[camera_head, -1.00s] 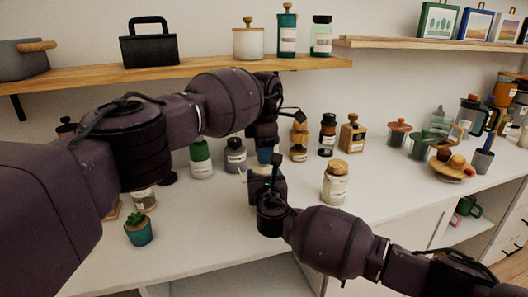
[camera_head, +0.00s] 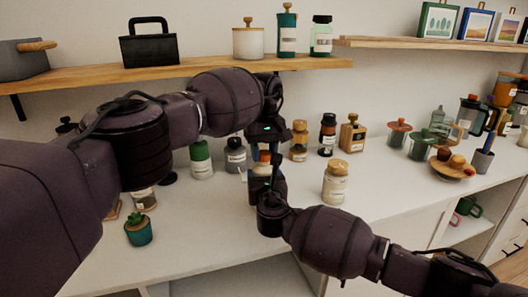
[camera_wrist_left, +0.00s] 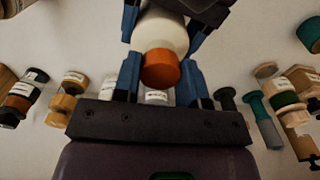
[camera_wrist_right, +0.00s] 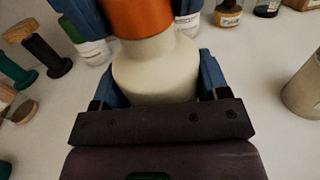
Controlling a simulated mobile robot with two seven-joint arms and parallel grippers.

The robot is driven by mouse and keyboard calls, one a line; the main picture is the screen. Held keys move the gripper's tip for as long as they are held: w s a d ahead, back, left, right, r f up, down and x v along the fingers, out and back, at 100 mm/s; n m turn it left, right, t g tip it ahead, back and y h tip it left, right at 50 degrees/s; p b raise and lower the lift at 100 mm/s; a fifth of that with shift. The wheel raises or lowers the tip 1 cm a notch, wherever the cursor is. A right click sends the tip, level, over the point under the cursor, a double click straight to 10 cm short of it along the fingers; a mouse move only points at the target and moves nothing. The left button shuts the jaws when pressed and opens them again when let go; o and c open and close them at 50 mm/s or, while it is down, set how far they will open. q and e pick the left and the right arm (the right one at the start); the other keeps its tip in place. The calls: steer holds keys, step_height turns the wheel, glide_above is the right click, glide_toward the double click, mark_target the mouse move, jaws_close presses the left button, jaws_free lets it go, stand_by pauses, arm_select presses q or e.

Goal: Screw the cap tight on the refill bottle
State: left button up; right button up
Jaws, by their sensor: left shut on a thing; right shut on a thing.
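The refill bottle (camera_wrist_right: 155,70) has a cream body and an orange cap (camera_wrist_right: 140,15), which sits at the top of its neck. My right gripper (camera_wrist_right: 157,85) is shut around the bottle body and holds it upright. My left gripper (camera_wrist_left: 160,80) comes from above, with its blue fingers on both sides of the orange cap (camera_wrist_left: 160,68), shut on it. In the head view the cap (camera_head: 264,156) shows small between my two grippers, and most of the bottle is hidden. The cap's thread cannot be seen.
Behind stand a green-capped jar (camera_head: 201,160), a grey-black jar (camera_head: 236,156) and a wood-topped jar (camera_head: 299,142). A cream jar with a wooden lid (camera_head: 335,183) stands close to the right. A potted succulent (camera_head: 138,231) is at front left. The front counter (camera_head: 205,235) is clear.

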arm_select(q)
steer(key=m, duration=0.6)
steer(key=shift+m, duration=0.3)
steer(key=o, duration=0.9)
steer(key=shift+r, duration=2.25)
steer(key=o, duration=0.5)
steer(key=shift+o, duration=0.2)
